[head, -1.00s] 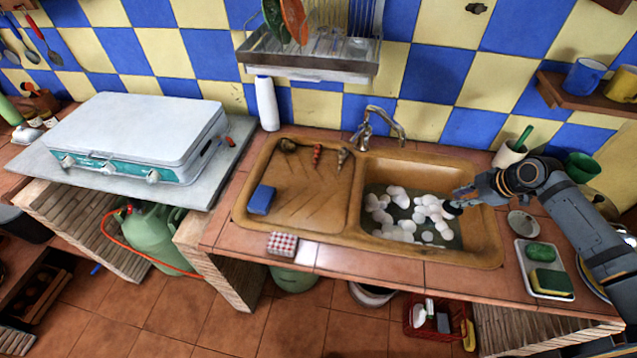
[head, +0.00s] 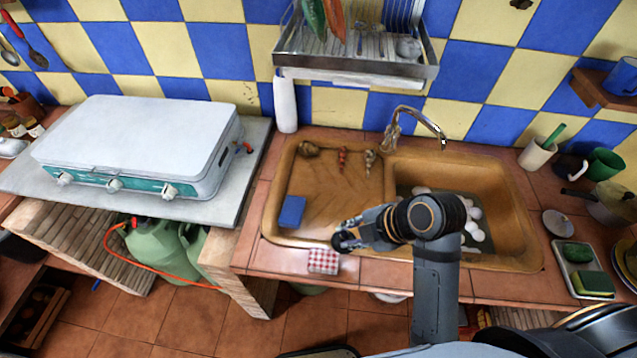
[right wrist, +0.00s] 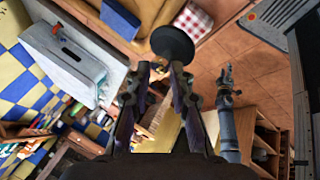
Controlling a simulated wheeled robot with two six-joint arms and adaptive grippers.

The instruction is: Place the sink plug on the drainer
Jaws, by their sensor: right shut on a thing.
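The sink plug (right wrist: 172,44) is a dark round disc at the tips of my right gripper (right wrist: 162,72), which is shut on it. In the head view my right gripper (head: 348,240) is over the front edge of the drainer, beside the checkered cloth; the plug is mostly hidden there. The drainer (head: 330,200) is the brown ribbed left part of the sink unit. What looks like my left gripper (right wrist: 228,80) shows in the right wrist view; its fingers are too small to read.
A blue sponge (head: 292,211) lies on the drainer's left side, and several small items lie along its back. A red checkered cloth (head: 323,261) lies on the counter in front. The basin (head: 510,225) holds water and white foam. The drainer's middle is clear.

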